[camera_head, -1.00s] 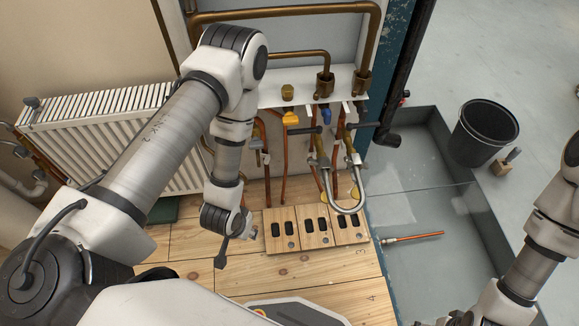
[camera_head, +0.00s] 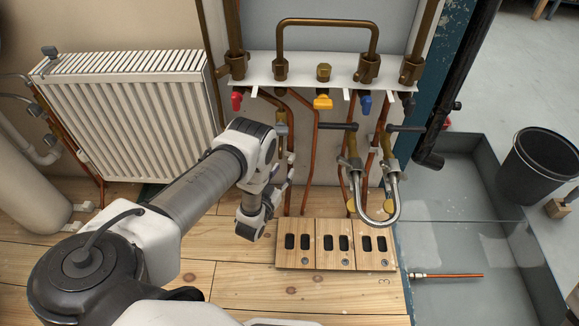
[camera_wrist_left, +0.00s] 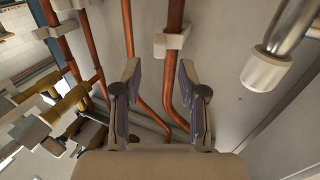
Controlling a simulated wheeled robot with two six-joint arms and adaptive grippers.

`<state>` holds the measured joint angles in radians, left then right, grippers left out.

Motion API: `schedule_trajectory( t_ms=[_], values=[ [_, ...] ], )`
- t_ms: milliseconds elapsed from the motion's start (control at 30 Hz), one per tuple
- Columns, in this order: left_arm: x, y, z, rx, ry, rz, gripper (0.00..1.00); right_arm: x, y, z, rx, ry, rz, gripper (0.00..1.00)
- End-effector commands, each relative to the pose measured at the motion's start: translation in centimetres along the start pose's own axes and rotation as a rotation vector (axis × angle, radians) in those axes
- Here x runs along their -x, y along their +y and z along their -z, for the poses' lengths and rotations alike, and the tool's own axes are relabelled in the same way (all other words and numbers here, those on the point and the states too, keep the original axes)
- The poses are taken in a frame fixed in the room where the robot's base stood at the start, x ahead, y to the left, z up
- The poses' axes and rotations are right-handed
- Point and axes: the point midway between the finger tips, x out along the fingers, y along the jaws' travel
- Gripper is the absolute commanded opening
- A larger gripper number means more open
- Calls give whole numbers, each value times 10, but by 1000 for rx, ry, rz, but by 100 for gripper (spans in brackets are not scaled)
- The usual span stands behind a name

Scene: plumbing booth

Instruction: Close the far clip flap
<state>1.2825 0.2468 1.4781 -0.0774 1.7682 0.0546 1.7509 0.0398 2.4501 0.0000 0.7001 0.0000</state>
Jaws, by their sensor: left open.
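My left gripper (camera_wrist_left: 160,105) is open in the left wrist view, its two fingers apart with nothing held between them. Copper pipes (camera_wrist_left: 128,40) run behind and between the fingers. A white clip (camera_wrist_left: 172,42) sits around a pipe just beyond the right finger. Another white clip (camera_wrist_left: 55,31) shows on a pipe at the upper left. In the head view my left gripper (camera_head: 284,185) is beside the pipes below the manifold, partly hidden by my wrist. White clips (camera_head: 291,156) show small there. I cannot tell which is the far clip or how its flap stands. My right gripper is out of view.
A bent metal tube (camera_head: 393,214) hangs right of my gripper. Wooden blocks with dark slots (camera_head: 315,245) lie on the floor below. A radiator (camera_head: 140,110) stands at left. A black bucket (camera_head: 540,165) and a copper rod (camera_head: 450,276) are at right.

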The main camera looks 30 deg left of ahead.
Motion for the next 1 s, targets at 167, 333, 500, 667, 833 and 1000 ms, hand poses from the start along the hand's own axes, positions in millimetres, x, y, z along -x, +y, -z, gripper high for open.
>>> schedule_trajectory(
  t_ms=[167, 333, 500, 667, 833, 1000],
  values=[
    [-36, 0, -4, 0, 1, 0, 42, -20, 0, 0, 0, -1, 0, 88],
    [-54, 0, -2, 0, -3, 0, 42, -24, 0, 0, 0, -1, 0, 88],
    [-55, 0, -1, 0, -4, 0, 42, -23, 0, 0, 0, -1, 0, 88],
    [-55, 0, -1, 0, -5, 0, 6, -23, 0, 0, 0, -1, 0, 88],
    [-55, 0, -1, 0, -5, 0, 0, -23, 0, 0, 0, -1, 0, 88],
    [-56, 3, -2, 1, -5, 33, 0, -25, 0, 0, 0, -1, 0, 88]
  ],
)
